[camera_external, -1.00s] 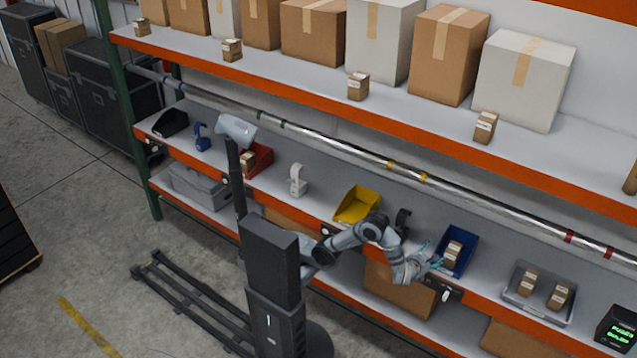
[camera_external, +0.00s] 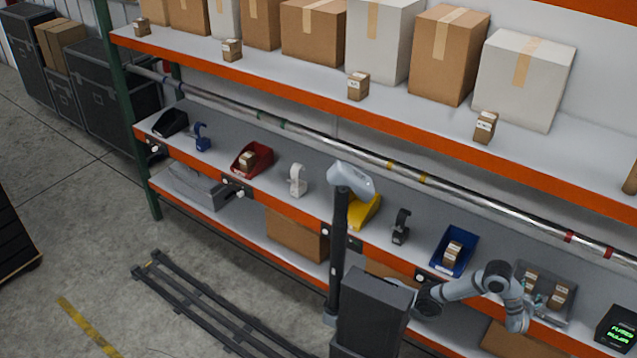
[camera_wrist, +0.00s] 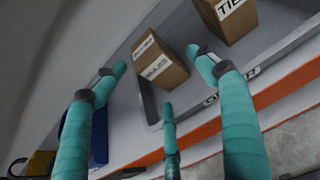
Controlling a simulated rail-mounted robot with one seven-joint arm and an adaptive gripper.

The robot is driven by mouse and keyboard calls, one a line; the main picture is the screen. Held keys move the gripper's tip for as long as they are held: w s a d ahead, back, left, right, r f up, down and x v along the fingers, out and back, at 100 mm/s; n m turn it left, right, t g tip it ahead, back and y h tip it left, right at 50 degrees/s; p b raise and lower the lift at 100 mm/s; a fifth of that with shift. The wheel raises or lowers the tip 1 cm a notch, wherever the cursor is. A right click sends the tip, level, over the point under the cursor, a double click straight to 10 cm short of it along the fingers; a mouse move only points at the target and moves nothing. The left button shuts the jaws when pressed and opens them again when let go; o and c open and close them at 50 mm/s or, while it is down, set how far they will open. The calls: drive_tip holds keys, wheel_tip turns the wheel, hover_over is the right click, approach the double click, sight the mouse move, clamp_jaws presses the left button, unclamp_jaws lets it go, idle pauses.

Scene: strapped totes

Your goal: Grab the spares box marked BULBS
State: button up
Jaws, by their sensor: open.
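A small brown box (camera_wrist: 160,62) stands in the grey tray (camera_wrist: 148,103); its white label is blurred but seems to read BULBS. Beside it is a second brown box (camera_wrist: 226,16), its label starting TIE. In the external view the left box (camera_external: 531,275) and the right box (camera_external: 559,294) are in the tray, partly hidden by my arm. My gripper (camera_wrist: 160,76) has teal fingers spread open and empty. In the wrist view the fingertips frame the BULBS-looking box from above; I cannot tell if any touches it.
A blue bin (camera_external: 453,268) holding a box is left of the tray. A dark display unit (camera_external: 616,325) is to the right. The upper shelf (camera_external: 400,105) with cartons overhangs behind. The orange shelf edge (camera_wrist: 200,133) runs along the tray's front.

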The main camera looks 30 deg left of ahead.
sight(532, 275)
drive_tip(key=w+a, duration=0.2)
drive_tip(key=shift+w, duration=0.3)
drive_tip(key=shift+p+x, duration=0.35)
drive_tip(key=shift+x, duration=0.8)
drive_tip(key=shift+w+d+f, duration=0.15)
drive_tip(key=shift+d+f, duration=0.15)
drive_tip(key=p+x, duration=0.1)
drive_tip(key=x, duration=0.3)
drive_tip(key=shift+w+a, duration=0.15)
drive_tip(key=shift+w, duration=0.1)
drive_tip(key=shift+w+f, duration=0.15)
drive_tip(key=shift+w, duration=0.1)
drive_tip(key=shift+c, duration=0.6)
drive_tip(key=c, duration=0.7)
drive_tip(key=shift+c, duration=0.7)
